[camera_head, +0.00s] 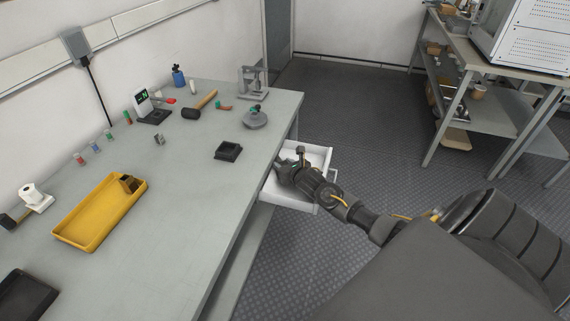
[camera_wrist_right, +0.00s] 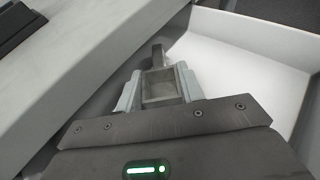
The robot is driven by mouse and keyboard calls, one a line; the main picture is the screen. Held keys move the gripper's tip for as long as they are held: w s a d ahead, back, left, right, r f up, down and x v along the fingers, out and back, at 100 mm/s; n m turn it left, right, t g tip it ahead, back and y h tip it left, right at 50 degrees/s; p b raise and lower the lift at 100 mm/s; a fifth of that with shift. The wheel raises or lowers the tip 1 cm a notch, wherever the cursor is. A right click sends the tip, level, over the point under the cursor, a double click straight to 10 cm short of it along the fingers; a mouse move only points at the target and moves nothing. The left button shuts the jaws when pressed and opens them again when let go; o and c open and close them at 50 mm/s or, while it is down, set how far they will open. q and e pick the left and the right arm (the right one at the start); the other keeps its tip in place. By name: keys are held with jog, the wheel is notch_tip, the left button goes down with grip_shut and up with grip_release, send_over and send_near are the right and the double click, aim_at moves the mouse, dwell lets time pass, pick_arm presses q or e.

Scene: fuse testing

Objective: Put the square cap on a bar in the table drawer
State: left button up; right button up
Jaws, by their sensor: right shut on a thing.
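The square cap on a bar (camera_wrist_right: 160,88) is grey, with a square hollow cap and a short bar pointing away from my wrist. My right gripper (camera_wrist_right: 157,90) is shut on it, one finger on each side of the cap. In the head view my right gripper (camera_head: 287,163) is over the open drawer's table side. The white table drawer (camera_head: 321,160) is pulled out from the table's right side. In the right wrist view the drawer (camera_wrist_right: 245,60) lies below and to the right of the cap, and its visible floor is bare. My left gripper is out of view.
The grey table (camera_head: 185,200) has its edge close to my right gripper. A black square holder (camera_head: 228,151) stands near that edge. A yellow tray (camera_head: 75,235) holding a brown block, a hammer (camera_head: 193,113) and several small items are farther left. Shelving stands at the right.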

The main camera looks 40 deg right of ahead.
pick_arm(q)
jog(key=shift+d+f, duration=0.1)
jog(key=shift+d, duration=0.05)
pick_arm(e)
jog(key=shift+f, duration=0.1)
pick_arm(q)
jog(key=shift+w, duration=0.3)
pick_arm(e)
jog(key=o, duration=1)
jog(key=shift+s, duration=0.15)
jog(key=v, duration=1)
jog(key=shift+s+a+r, duration=0.1)
jog(key=shift+s+r, duration=0.05)
jog(key=shift+r, duration=0.1)
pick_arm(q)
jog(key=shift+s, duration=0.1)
pick_arm(e)
jog(key=shift+s+a+r, duration=0.1)
jog(key=shift+s+r, duration=0.2)
jog(key=shift+s, duration=0.3)
jog(key=shift+s, duration=0.1)
